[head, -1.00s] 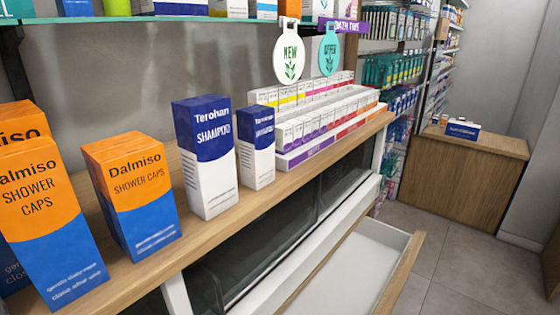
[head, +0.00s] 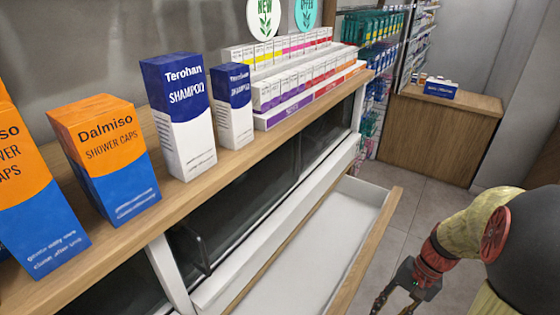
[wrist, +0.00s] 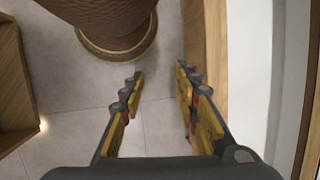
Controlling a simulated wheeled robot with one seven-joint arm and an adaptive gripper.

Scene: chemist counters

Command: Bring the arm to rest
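My arm (head: 440,250) has entered the head view at the lower right. My gripper (head: 385,303) hangs low, just beyond the wooden front of the open drawer (head: 372,250), and is partly cut off by the picture's bottom edge. In the wrist view my gripper (wrist: 160,76) has its two fingers spread apart, with only grey floor tiles (wrist: 155,120) between them. It holds nothing. The right finger is close to the drawer's wooden front (wrist: 213,45); I cannot tell whether they touch.
The drawer's white inside looks empty. Shower caps boxes (head: 105,160), shampoo boxes (head: 180,115) and rows of small cartons (head: 300,80) stand on the wooden counter (head: 215,170). A wooden cabinet (head: 430,135) stands behind. A brown round object (wrist: 115,25) stands on the floor.

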